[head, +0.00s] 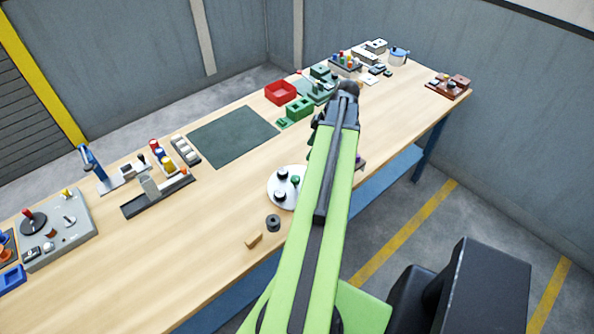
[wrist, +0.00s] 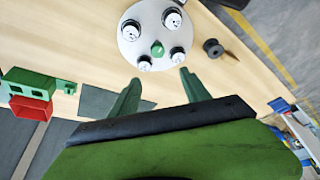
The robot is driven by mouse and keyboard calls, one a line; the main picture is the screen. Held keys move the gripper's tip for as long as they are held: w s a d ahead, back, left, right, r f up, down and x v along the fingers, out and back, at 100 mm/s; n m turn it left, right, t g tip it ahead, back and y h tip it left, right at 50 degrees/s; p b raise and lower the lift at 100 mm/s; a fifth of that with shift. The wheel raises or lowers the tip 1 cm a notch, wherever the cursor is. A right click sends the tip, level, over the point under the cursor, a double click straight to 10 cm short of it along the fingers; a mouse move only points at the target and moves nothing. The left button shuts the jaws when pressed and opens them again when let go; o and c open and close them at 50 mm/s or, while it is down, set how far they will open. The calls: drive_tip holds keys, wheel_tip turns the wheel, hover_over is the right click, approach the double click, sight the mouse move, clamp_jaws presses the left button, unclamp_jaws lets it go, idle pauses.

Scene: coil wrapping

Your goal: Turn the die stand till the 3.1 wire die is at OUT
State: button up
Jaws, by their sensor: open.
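The die stand (head: 272,186) is a white round disc near the table's front edge, partly hidden behind my arm in the head view. In the wrist view the whole stand (wrist: 150,28) shows, with several dark, white-faced dies around a green centre knob (wrist: 157,48). The markings on the dies are too small to read, so I cannot tell which is 3.1 or which is at OUT. My gripper (wrist: 160,77) is open and empty, its two green fingers apart. In the picture they are just below the disc, with the knob between their lines; I see no contact.
A dark green mat (head: 233,136), a red bin (head: 280,92) and green blocks (head: 299,107) lie farther back. Bare wood lies between the mat and the stand.

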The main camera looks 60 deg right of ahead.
sight(296, 178)
drive_tip(key=b+x, duration=1)
drive_tip(key=x, duration=0.1)
drive_tip(key=b+x, duration=0.5)
drive_tip(key=b, duration=0.1)
drive_tip(key=shift+s+d+f, duration=0.25)
drive_tip(key=shift+f, duration=0.25)
clamp_jaws()
idle(0.6)
